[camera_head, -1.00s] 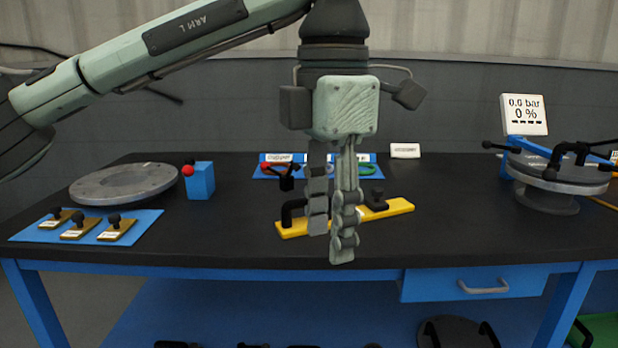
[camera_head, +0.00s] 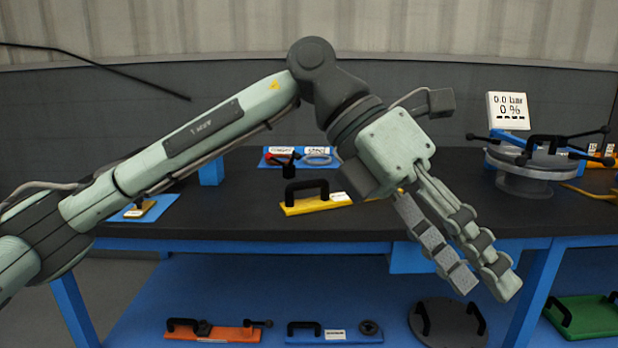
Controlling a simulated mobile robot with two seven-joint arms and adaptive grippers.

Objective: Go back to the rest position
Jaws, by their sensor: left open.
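My left arm comes in from the left and reaches across the middle of the head view. Its gripper (camera_head: 485,286) hangs at the right of centre, in front of the table's front edge. The fingers point down and to the right, and the gripper is open with nothing between them. My right gripper does not show. The black table top (camera_head: 250,215) lies behind the arm. A yellow plate with a black handle (camera_head: 300,205) lies on it, partly hidden by the gripper.
A grey flanged shell (camera_head: 530,175) with black clamps stands at the right, under a display reading 0.0 bar (camera_head: 508,111). A blue mat (camera_head: 325,163) lies at the back. Below are an orange plate (camera_head: 230,333), a blue plate (camera_head: 350,339), a dark disc (camera_head: 445,325) and a green plate (camera_head: 590,318).

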